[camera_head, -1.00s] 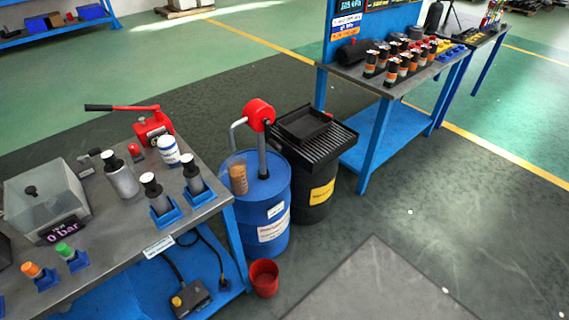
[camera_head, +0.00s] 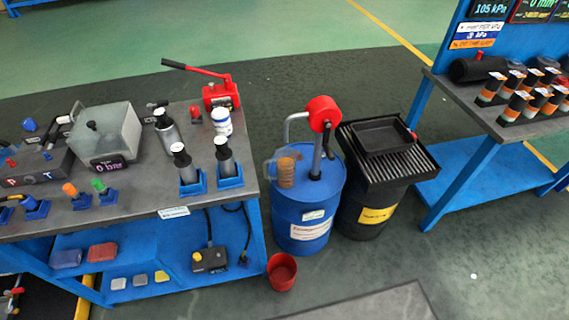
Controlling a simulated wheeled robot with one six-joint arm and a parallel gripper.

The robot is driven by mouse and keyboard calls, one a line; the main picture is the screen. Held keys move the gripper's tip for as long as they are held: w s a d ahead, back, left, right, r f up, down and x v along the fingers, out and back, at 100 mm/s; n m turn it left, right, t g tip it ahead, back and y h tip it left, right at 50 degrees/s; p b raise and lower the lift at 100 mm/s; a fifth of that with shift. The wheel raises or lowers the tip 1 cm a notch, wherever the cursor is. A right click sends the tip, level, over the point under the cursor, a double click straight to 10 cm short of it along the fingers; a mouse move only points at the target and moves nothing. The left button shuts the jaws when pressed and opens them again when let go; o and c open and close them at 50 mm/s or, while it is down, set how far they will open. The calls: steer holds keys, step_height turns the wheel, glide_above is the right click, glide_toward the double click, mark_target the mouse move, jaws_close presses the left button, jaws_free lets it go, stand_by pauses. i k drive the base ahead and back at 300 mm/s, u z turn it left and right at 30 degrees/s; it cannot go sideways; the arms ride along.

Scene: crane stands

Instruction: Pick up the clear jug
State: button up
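The clear jug (camera_head: 286,171) is a small see-through vessel with brown contents, at the left side of the blue drum's top. It looks upright, below the spout of the red-wheeled hand pump (camera_head: 322,115). The blue drum (camera_head: 308,207) stands on the floor right of the workbench. I cannot tell exactly what holds the jug up. My gripper is not in view.
The workbench (camera_head: 150,205) at left bears a clear box, a red hand pump and several cylinders in blue holders. A black drum (camera_head: 375,205) with a grated tray stands right of the blue drum. A red bucket (camera_head: 282,271) stands on the floor in front. Another bench (camera_head: 450,95) is at right.

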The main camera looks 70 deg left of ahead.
mark_target(286, 159)
steer(key=u, duration=0.75)
steer(key=i, duration=0.85)
steer(key=u, duration=0.85)
